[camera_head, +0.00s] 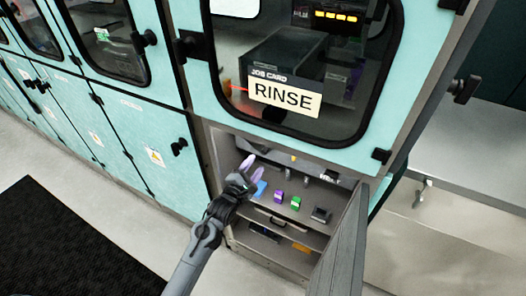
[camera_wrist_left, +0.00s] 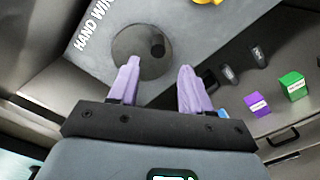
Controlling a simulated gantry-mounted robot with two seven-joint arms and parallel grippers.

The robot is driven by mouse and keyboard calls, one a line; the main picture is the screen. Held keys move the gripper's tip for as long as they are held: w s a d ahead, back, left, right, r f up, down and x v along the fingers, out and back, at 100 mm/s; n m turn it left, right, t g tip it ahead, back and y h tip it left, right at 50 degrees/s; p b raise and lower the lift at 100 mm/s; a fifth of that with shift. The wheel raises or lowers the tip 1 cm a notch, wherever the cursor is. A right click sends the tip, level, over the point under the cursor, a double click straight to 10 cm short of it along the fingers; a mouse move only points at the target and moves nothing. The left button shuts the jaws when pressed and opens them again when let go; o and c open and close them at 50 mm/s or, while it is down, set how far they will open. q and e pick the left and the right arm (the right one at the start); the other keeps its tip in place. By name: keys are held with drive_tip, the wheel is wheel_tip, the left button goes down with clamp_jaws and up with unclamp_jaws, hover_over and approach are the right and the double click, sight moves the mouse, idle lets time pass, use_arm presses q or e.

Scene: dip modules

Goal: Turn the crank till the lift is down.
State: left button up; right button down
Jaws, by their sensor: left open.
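In the left wrist view a dark grey round disc (camera_wrist_left: 130,62) with a darker round knob or hole (camera_wrist_left: 157,47) near its edge sits on a grey panel lettered "HAND WIN…"; it looks like the crank. My left gripper (camera_wrist_left: 159,66) has two lilac fingers spread apart, with nothing between them. In the head view my left gripper (camera_head: 252,167) reaches into the open lower compartment. The crank is hard to make out there. I cannot clearly identify the lift. My right gripper is out of view.
On the compartment shelf stand a purple box (camera_head: 278,196), a green box (camera_head: 296,202) and a black block (camera_head: 320,214). An open grey door (camera_head: 340,240) juts out at right. Above is a window with a "RINSE" card (camera_head: 285,97). Two dark switches (camera_wrist_left: 228,74) sit beside the disc.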

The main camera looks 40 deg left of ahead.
sight(265, 150)
use_arm(q)
drive_tip(key=b+x, duration=0.1)
drive_tip(key=x, duration=0.8)
drive_tip(key=shift+a+r+b, duration=0.15)
drive_tip(key=shift+b, duration=0.25)
drive_tip(key=shift+c, duration=0.2)
clamp_jaws()
